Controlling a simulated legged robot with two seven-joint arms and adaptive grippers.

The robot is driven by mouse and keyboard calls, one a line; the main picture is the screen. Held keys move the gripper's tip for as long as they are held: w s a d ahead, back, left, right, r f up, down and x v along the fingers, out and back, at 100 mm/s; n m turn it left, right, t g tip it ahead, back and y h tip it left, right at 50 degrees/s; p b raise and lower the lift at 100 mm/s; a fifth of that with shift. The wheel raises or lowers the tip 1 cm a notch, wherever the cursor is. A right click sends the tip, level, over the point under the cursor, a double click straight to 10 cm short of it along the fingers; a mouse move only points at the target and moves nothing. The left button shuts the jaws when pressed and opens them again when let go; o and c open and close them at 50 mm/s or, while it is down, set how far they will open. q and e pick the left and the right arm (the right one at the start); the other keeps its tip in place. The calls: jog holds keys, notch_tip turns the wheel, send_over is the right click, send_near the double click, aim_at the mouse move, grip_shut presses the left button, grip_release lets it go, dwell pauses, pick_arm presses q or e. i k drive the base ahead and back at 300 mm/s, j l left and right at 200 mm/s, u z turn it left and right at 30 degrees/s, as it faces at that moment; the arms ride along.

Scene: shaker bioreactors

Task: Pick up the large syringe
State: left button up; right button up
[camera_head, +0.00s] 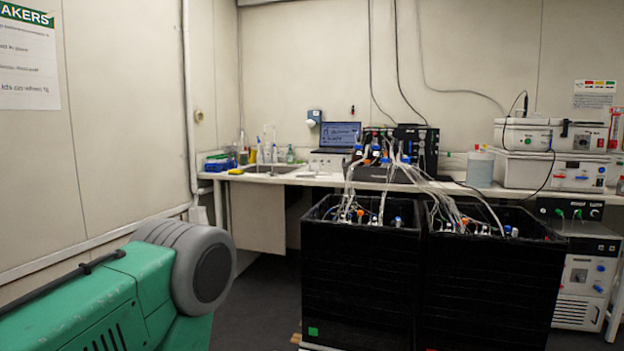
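I cannot make out a large syringe for certain in the head view. A slim upright red-and-white item (614,128) stands at the far right end of the bench, too small to identify. Small bottles and lab items (268,152) stand around the sink at the back left, also too small to tell apart. Neither of my grippers is in view.
Two large black boxes (360,270) with tubes and bottles on top stand in front of the white bench (325,180). A laptop (339,135) and white instruments (552,168) sit on the bench. A green machine (95,300) fills the lower left. Some dark floor (262,300) is clear.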

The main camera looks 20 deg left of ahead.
aim_at(298, 174)
jog(key=i+j+u, duration=0.65)
jog(key=i+u, duration=0.15)
jog(key=i, duration=0.15)
jog(key=i+j+u, duration=0.1)
jog(key=i+u, duration=0.3)
jog(key=i+z, duration=0.1)
jog(key=i, duration=0.5)
jog(key=i+j, duration=0.2)
jog(key=i, duration=0.4)
jog(key=i+j+z, duration=0.15)
jog(key=i, duration=0.45)
